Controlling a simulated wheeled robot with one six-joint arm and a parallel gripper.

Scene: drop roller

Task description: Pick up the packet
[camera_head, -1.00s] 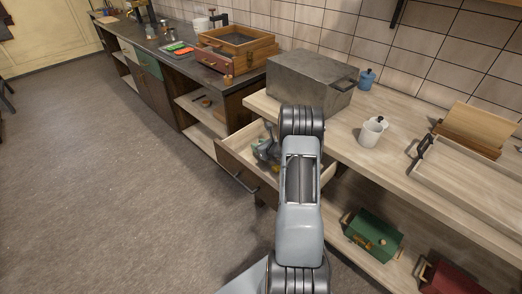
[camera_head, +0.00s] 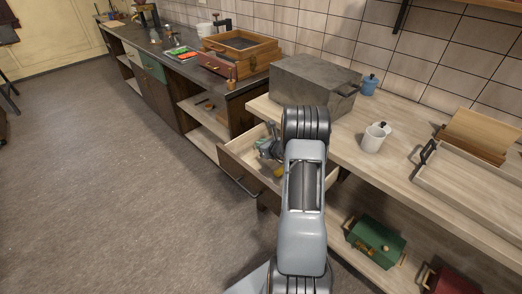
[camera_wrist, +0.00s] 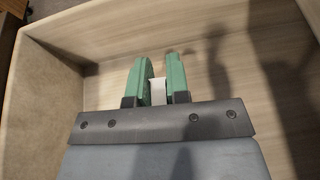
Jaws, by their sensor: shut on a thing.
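My gripper (camera_wrist: 159,70) shows its two green fingers in the wrist view, inside an open wooden drawer (camera_wrist: 60,42). The fingers are closed on a small white thing, which I take to be the packet (camera_wrist: 158,92); only a pale part of it shows between them. In the head view my gripper (camera_head: 268,148) is over the open drawer (camera_head: 232,162), partly hidden by my arm. I cannot make out the packet in the head view.
A small yellow thing (camera_head: 279,172) lies in the drawer. A green box (camera_head: 375,242) sits on the shelf below. The floor at left is clear.

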